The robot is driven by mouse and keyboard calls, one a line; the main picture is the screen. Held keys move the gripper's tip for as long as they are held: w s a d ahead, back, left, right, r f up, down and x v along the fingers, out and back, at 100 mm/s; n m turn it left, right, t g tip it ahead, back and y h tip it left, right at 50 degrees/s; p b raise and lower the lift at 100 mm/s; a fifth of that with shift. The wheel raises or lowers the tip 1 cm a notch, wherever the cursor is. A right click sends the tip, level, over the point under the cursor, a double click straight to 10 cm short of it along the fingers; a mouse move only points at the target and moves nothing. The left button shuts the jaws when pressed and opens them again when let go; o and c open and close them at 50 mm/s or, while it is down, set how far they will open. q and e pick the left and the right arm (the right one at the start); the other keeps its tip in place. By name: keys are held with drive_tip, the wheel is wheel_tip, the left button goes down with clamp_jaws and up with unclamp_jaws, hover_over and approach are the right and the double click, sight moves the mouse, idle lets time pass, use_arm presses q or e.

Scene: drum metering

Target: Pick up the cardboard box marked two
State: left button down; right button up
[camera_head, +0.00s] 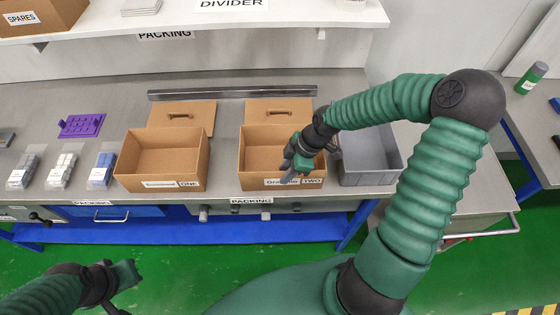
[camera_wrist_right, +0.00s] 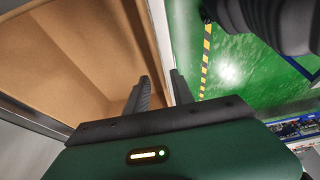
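The cardboard box marked TWO (camera_head: 257,152) is open-topped and stands on the grey bench near its front edge; its front label is partly hidden by my right gripper. My right gripper (camera_head: 288,174) is at that box's front wall. In the right wrist view, its two fingers (camera_wrist_right: 160,90) straddle the wall, one inside and one outside, with the wall filling the narrow gap; firmness of contact is hard to judge. The box interior (camera_wrist_right: 70,50) looks empty there. My left gripper (camera_head: 122,287) is at the lower left, away from the bench; its fingers are unclear.
Cardboard box ONE (camera_head: 160,160) stands to the left. Lids (camera_head: 277,111) lie behind both boxes. A grey bin (camera_head: 368,160) is close on the right. Small packs (camera_head: 62,168) and a purple holder (camera_head: 80,125) are at left; a metal bar (camera_head: 232,93) lies behind.

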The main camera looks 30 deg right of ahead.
sight(272, 188)
drive_tip(key=x, duration=0.4)
drive_tip(key=shift+s+a+f, duration=0.1)
drive_tip(key=shift+a+f, duration=0.15)
drive_tip(key=shift+a, duration=0.25)
drive_tip(key=shift+w+d+f, duration=0.1)
drive_tip(key=shift+w+f, duration=0.15)
drive_tip(key=shift+s+r, duration=0.1)
drive_tip(key=shift+s, duration=0.05)
clamp_jaws()
idle(0.5)
